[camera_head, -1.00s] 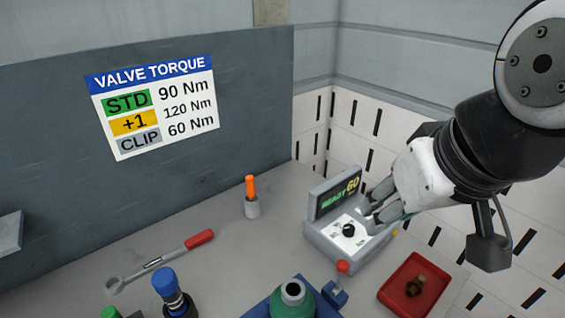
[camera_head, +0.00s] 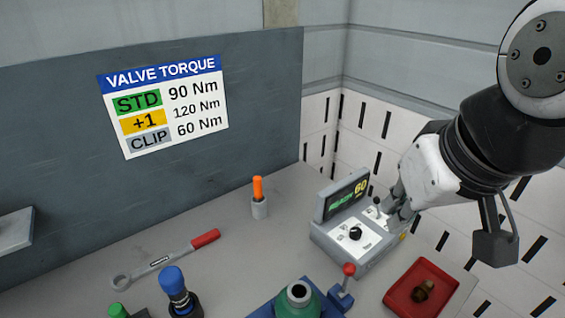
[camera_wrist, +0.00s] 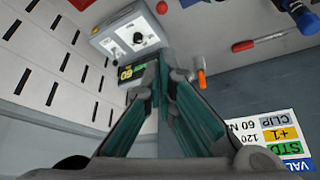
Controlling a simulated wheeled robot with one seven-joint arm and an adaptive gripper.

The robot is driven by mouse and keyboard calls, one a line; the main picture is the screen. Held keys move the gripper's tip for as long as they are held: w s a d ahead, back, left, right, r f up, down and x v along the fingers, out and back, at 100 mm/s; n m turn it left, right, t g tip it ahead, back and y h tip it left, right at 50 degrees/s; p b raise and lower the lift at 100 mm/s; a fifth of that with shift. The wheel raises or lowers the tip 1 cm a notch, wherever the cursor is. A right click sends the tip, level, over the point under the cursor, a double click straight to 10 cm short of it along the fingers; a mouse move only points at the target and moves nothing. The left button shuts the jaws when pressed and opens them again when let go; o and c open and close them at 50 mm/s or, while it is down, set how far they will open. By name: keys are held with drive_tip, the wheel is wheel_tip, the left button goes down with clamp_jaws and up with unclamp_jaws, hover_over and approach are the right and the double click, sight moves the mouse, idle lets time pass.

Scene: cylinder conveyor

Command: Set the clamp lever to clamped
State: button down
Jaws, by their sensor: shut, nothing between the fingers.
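The clamp lever with its red ball knob (camera_head: 348,269) stands beside the green-and-black cylinder valve (camera_head: 299,295) in the blue clamp (camera_head: 338,295). The lever rises roughly upright from the clamp's right side. In the wrist view, the red knob (camera_wrist: 162,7) shows at the top edge. My gripper (camera_head: 392,213) is shut and empty. It is at the right end of the grey control box (camera_head: 340,240), behind and to the right of the lever and apart from it. I cannot tell whether the fingertips touch the box. In the wrist view, the shut fingers (camera_wrist: 165,72) point toward the box.
The box has a black dial (camera_head: 355,234) and a display showing 60.

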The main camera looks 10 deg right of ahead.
drive_tip(key=g, duration=0.4)
hover_over(346, 280)
drive_tip(key=w, duration=0.3)
wheel_tip(346, 280, down, 3)
drive_tip(key=w+f+g, duration=0.3)
drive_tip(key=w+f, duration=0.4)
drive_tip(key=f, duration=0.1)
drive_tip(key=shift+w+d+f+n+g, duration=0.25)
drive_tip(key=shift+w+d+n+g, duration=0.05)
drive_tip(key=shift+w+d, duration=0.05)
drive_tip(key=s+f+p, duration=0.3)
drive_tip(key=s+f, duration=0.3)
drive_tip(key=f, duration=0.4)
drive_tip(key=shift+w+f, duration=0.1)
